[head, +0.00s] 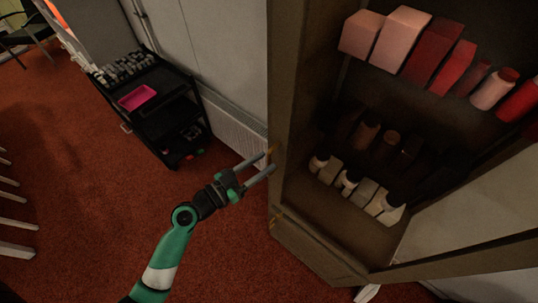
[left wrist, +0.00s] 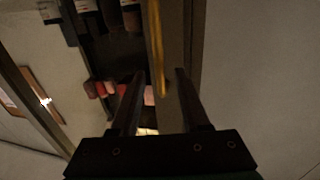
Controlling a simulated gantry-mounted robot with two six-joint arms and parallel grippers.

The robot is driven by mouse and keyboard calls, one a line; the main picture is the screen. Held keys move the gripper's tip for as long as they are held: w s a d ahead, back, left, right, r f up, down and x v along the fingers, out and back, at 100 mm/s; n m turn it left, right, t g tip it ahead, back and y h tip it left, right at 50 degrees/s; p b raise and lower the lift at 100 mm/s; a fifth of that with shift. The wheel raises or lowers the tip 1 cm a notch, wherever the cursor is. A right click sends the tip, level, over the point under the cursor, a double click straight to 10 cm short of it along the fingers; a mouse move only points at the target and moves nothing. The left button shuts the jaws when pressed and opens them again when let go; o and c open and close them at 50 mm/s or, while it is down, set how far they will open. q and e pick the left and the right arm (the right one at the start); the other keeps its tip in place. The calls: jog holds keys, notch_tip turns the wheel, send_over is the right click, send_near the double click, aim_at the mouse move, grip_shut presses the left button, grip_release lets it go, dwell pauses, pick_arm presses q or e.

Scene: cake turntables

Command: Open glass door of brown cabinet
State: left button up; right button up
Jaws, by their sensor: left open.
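The brown cabinet (head: 325,250) stands at the right in the head view, with shelves showing inside. My left gripper (head: 271,159) is open at the cabinet's left edge, beside a thin brass handle (head: 270,151). In the left wrist view the brass handle (left wrist: 157,50) runs down along a brown door frame (left wrist: 176,35), and its lower end appears between the two open fingertips (left wrist: 160,74). I cannot tell whether the fingers touch it. The glass pane itself is hard to make out. My right gripper is not in view.
Shelves hold pink and red boxes (head: 400,38) and several bottles. A brown-framed panel (head: 460,275) extends at the lower right. A black cart (head: 165,120) with a pink tray (head: 137,97) stands by the wall.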

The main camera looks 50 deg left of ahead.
pick_arm(q)
jog(key=shift+w+d, duration=0.1)
jog(key=shift+w, duration=1.3)
grip_shut()
